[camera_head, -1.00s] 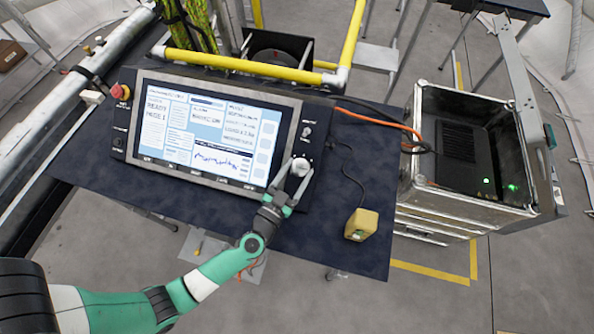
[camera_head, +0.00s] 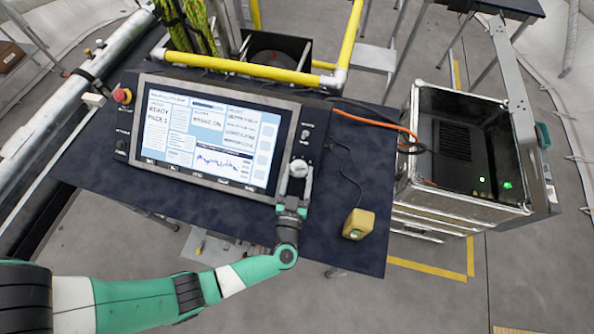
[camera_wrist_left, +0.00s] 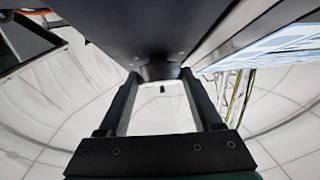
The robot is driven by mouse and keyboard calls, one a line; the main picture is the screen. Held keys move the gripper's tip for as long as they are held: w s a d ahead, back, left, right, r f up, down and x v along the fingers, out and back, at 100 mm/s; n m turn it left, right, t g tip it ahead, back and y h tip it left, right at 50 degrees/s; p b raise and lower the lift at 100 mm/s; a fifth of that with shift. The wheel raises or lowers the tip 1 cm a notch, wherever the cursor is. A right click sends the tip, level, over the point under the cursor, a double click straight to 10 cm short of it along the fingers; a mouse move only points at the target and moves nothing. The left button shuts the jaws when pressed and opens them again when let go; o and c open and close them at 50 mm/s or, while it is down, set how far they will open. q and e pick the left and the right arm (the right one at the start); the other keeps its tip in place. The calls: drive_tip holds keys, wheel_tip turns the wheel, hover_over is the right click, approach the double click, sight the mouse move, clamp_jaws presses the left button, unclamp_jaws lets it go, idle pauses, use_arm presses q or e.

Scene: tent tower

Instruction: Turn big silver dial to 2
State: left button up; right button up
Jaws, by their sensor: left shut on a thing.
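The big silver dial (camera_head: 298,168) sits at the lower right of the console panel, beside the screen. My left gripper (camera_head: 297,182) is shut on the dial, its fingers on either side of it. The numbers around the dial are too small to read, and the gripper partly hides it. In the left wrist view, the two fingers (camera_wrist_left: 160,100) reach to the dark underside of the panel, and the dial between their tips is not clear. My right gripper is not in view.
The console screen (camera_head: 205,140) is left of the dial, with a red button (camera_head: 122,96) at its far left. A small switch (camera_head: 305,134) is above the dial. A yellow box (camera_head: 358,224) on a cable lies right on the dark table (camera_head: 330,225). An open metal case (camera_head: 455,215) stands farther right.

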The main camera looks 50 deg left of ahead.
use_arm(q)
drive_tip(key=n+g+y, duration=0.1)
drive_tip(key=n+g, duration=0.1)
drive_tip(key=shift+w+d+n+y, duration=0.2)
drive_tip(key=shift+n+y, duration=0.1)
drive_tip(key=shift+y, duration=0.1)
drive_tip(key=shift+n+g+y+b, duration=0.65)
drive_tip(key=shift+n+g, duration=0.25)
drive_tip(key=shift+n, duration=0.3)
drive_tip(key=shift+w+d+n+g+y+b, duration=0.15)
drive_tip(key=shift+n+g+y+b, duration=0.15)
drive_tip(key=shift+n+g+b, duration=0.65)
drive_tip(key=shift+w+a+n+g+y+b, duration=0.1)
drive_tip(key=shift+n+g+y+b, duration=0.2)
drive_tip(key=shift+n+g, duration=1.25)
drive_tip(key=shift+r+n, duration=0.1)
drive_tip(key=shift+n, duration=0.2)
drive_tip(key=o, duration=1.4)
